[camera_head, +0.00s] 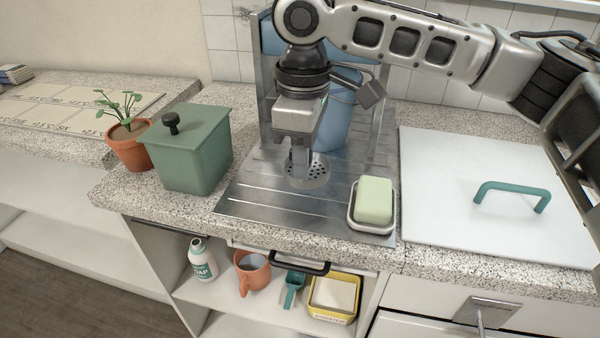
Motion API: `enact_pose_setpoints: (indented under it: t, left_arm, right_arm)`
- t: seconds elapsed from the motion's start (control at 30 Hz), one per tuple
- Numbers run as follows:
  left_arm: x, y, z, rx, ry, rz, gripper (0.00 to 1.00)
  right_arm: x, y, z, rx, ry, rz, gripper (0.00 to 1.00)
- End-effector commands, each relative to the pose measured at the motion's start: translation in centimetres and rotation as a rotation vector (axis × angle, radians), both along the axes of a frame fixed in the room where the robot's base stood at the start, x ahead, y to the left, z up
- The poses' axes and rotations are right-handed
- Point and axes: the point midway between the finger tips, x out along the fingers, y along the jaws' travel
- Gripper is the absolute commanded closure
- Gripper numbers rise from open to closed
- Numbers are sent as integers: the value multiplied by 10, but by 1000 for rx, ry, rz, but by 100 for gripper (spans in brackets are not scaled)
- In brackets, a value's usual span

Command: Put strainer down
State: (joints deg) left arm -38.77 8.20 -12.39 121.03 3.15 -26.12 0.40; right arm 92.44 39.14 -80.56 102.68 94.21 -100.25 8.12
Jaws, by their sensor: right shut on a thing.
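The strainer (307,176) is a small round metal disc with holes, low over the ridged metal drainboard (270,205). My right gripper (300,163) points down and is shut on the strainer's middle. The strainer looks at or very near the metal surface; I cannot tell whether it touches. My left gripper is not in view.
A soap dish with green soap (374,200) stands right of the strainer. A blue bucket (338,120) is behind. A green lidded box (190,150) and potted plant (129,145) stand left. A white lid with a teal handle (512,193) lies right.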

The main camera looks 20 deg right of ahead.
Motion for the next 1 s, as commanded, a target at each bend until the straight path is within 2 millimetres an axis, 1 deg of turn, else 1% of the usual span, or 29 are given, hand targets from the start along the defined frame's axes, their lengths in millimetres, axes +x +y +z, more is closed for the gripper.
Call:
enact_pose_setpoints:
  t: [0.07,0.2,0.23,0.63,0.67,0.7,0.73,1.0]
  left_arm:
    - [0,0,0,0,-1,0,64]
    - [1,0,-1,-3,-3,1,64]
    - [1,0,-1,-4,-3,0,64]
    - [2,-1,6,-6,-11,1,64]
    - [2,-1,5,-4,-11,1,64]
    - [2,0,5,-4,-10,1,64]
    - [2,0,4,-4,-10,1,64]
    - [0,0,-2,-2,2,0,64]
  right_arm:
    - [4,4,-8,-2,0,1,100]
    - [3,3,-31,-2,3,1,100]
    - [3,3,-34,-2,1,1,100]
    - [3,3,-39,0,1,1,100]
    - [3,3,-40,0,1,1,84]
    - [3,3,-40,0,0,1,73]
    - [3,3,-40,0,0,0,68]
    - [4,3,-39,-1,-1,0,68]
